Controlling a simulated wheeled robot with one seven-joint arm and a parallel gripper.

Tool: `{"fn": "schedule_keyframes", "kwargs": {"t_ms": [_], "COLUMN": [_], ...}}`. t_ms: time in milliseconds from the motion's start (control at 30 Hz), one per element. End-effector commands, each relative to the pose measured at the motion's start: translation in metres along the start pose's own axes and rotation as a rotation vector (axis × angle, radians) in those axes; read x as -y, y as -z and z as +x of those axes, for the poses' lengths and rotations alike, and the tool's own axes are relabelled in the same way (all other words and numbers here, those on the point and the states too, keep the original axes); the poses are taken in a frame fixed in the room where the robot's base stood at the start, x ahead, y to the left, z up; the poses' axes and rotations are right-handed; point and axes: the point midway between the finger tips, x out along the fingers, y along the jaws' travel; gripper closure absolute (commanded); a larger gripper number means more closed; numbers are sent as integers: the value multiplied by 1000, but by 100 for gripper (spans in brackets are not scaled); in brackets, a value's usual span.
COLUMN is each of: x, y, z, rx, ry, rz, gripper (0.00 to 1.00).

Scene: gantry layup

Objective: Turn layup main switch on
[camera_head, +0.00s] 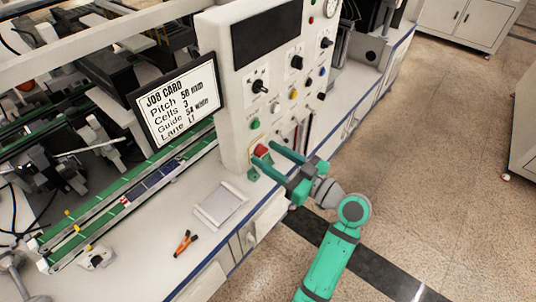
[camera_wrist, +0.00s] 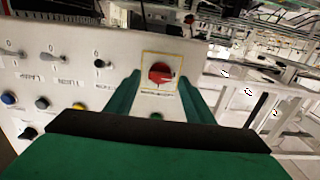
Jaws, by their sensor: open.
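The main switch is a red rotary knob (camera_wrist: 160,73) inside a yellow square outline on the white control panel (camera_head: 232,110). In the head view the red knob (camera_head: 261,150) is low on the panel's face. My gripper (camera_head: 262,154) is open, with one green finger on each side of the knob. In the wrist view my gripper (camera_wrist: 158,78) shows the knob between its fingertips. I cannot tell whether the fingers touch it. A ridge on the knob lies nearly level in the wrist view. The knob's label is too small to read.
Black selector knobs (camera_head: 259,87) and coloured buttons (camera_head: 293,94) are elsewhere on the panel. A job card sign (camera_head: 175,98) stands left of it, above a green conveyor (camera_head: 130,195). A grey plate (camera_head: 220,205) and orange-handled tool (camera_head: 186,243) lie on the bench.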

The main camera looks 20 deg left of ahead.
Motion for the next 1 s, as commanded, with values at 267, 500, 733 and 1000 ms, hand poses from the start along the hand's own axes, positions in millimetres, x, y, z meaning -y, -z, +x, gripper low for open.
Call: {"fn": "schedule_keyframes", "kwargs": {"t_ms": [267, 500, 733, 1000], "x": [1, 1, 1, 0], "y": [0, 0, 0, 0], "z": [8, 8, 8, 8], "rx": [0, 0, 0, 0], "ry": [2, 2, 2, 2], "rz": [0, 0, 3, 73], "gripper": [52, 78, 93, 93]}}
